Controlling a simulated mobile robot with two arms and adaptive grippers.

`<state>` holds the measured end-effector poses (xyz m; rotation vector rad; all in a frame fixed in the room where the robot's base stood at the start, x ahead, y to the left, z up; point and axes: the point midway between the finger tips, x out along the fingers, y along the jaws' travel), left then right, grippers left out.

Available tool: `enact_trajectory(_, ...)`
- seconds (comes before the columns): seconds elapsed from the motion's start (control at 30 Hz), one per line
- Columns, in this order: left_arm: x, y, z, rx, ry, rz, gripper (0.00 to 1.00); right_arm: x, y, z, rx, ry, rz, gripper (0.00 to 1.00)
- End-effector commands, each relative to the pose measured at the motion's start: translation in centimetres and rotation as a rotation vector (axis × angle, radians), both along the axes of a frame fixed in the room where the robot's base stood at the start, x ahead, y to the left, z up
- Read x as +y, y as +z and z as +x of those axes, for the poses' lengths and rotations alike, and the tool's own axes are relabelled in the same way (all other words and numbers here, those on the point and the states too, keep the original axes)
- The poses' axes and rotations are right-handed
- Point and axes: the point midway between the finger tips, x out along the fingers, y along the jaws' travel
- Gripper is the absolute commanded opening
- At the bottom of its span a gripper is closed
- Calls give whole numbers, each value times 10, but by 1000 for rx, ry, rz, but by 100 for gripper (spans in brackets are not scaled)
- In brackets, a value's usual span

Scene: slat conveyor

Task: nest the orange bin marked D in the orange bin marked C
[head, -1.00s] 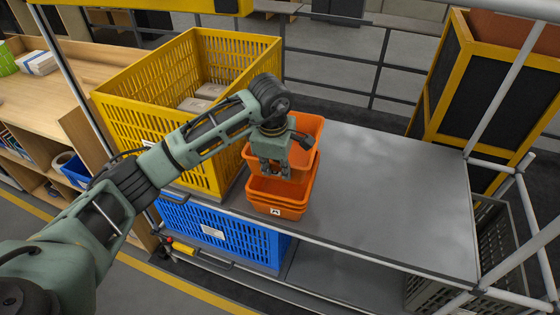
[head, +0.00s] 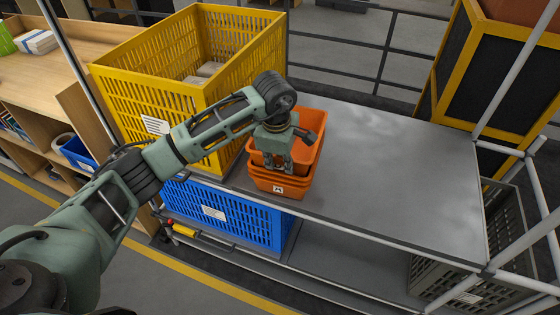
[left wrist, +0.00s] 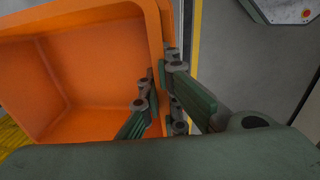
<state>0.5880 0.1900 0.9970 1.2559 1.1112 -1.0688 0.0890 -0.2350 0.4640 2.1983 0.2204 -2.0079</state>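A stack of orange bins (head: 292,193) stands on the grey table beside the yellow crate. The white label on its lower front looks like an A; no D or C mark can be read. The top orange bin (head: 308,125) sits low in the stack, its rim slightly above and behind the front rims. It fills the left of the left wrist view (left wrist: 95,65). My left gripper (head: 277,167) is at its near wall, with fingers (left wrist: 158,88) on both sides of the rim, closed on it. The gripper hides part of the bin's inside. My right gripper is out of view.
A yellow crate (head: 165,85) stands left of the bins, close to them. A blue crate (head: 225,222) is below the table's front edge. The grey tabletop (head: 385,180) is clear to the right. A metal frame post (head: 515,70) rises at the right.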

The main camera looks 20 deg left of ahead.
Motion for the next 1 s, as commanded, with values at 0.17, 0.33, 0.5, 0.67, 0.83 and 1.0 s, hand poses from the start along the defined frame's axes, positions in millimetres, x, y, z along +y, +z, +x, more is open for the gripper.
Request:
enact_trajectory(0.17, 0, -6, 0, -2, 0, 0, 0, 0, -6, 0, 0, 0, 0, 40)
enact_trajectory(0.33, 0, -6, 0, -1, 0, 0, 0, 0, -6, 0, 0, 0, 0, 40)
enact_trajectory(0.5, 0, -6, 0, 0, 0, 0, 10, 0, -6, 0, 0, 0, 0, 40)
enact_trajectory(0.67, 0, -7, 0, 1, 0, 1, 24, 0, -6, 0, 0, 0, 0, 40)
enact_trajectory(0.83, 0, -7, -1, 3, 0, 1, 27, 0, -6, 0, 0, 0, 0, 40)
enact_trajectory(1.0, 0, -7, -1, 2, 0, 1, 27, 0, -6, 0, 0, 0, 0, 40)
